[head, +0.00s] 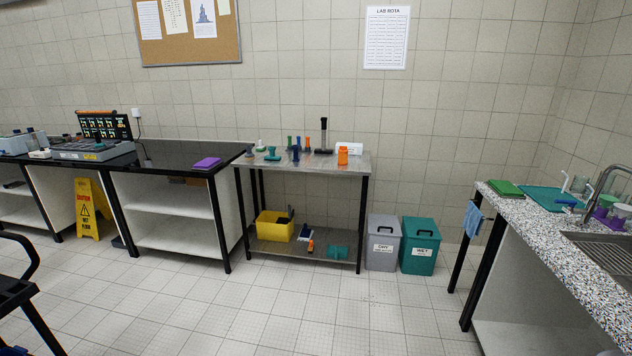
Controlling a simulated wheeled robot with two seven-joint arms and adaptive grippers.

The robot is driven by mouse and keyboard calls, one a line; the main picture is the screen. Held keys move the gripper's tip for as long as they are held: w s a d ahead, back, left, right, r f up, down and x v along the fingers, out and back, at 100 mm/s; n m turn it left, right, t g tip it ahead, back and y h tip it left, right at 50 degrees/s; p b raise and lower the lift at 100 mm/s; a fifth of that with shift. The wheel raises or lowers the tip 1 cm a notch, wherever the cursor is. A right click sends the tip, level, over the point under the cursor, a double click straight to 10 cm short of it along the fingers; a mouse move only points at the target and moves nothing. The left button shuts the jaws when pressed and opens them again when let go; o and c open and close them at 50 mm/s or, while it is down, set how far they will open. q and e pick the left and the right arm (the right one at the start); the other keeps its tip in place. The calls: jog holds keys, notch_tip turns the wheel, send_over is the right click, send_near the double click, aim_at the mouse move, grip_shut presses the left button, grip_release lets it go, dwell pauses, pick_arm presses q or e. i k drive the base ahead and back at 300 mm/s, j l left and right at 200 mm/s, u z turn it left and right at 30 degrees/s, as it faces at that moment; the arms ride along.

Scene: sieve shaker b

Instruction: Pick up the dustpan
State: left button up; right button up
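No dustpan can be named with certainty at this distance. A flat teal piece (338,252) lies on the lower shelf of the steel table (270,256), towards its right end, and may be the dustpan. Beside it on the left are a small orange item (311,246) and a dark blue and white item (304,234). A yellow tub (274,226) with dark handles sticking out stands at the left of the same shelf. Neither of my grippers shows in the head view.
Several brushes and an orange container (343,155) stand on the table top. A grey bin (382,243) and a teal bin (420,246) stand right of the table. A yellow floor sign (88,208) stands at left. The sink counter (560,235) is at right. Open tiled floor lies between.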

aim_at(337, 251)
jog(key=i, duration=1.65)
jog(key=i+j+z, duration=0.15)
jog(key=i+z, duration=0.15)
jog(key=i, duration=0.5)
jog(key=i+j+z, duration=0.3)
jog(key=i, duration=0.15)
jog(key=i+j+z, duration=0.2)
jog(key=i+z, duration=0.15)
jog(key=i, duration=0.1)
